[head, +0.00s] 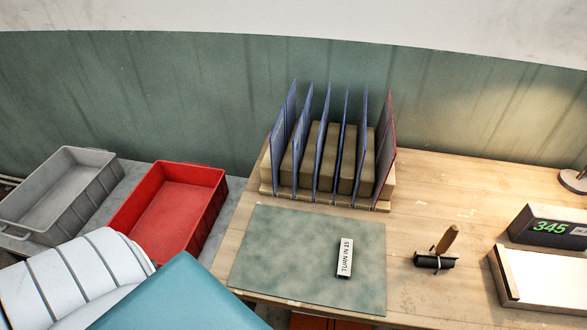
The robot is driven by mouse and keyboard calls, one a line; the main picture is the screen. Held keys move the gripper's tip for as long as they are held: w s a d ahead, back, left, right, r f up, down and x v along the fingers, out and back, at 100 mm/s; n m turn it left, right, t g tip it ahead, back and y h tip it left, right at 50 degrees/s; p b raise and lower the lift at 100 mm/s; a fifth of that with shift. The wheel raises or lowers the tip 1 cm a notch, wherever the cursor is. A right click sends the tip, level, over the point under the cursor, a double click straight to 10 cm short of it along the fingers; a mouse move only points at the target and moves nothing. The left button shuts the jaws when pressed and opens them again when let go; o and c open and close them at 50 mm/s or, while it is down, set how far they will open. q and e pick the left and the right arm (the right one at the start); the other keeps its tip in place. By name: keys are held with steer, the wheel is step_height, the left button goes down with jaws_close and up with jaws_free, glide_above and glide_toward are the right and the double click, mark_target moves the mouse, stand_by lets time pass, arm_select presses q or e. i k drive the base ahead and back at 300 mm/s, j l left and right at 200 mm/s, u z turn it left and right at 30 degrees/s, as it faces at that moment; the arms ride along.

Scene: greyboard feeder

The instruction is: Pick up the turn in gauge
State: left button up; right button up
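The turn in gauge (345,258) is a small white bar with dark edges, marked "TURN IN 15". It lies on the grey-green mat (290,245), right of the mat's middle, with its long side running roughly up and down in the picture. Nothing covers it. Neither of my grippers shows in the head view.
A wooden rack (267,185) with several upright blue boards and a red one stands behind the mat. A wooden-handled tool (446,240) rests on a dark holder (434,261) to the right. Red (170,200) and grey bins (60,192) stand left.

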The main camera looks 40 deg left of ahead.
mark_target(346, 245)
steer(key=u, duration=0.7)
steer(key=k+l+u, duration=0.2)
steer(key=l+u, duration=0.25)
steer(key=k+l+u, duration=0.25)
steer(key=l+u, duration=0.2)
steer(key=k+l+u, duration=0.25)
steer(key=u, duration=0.2)
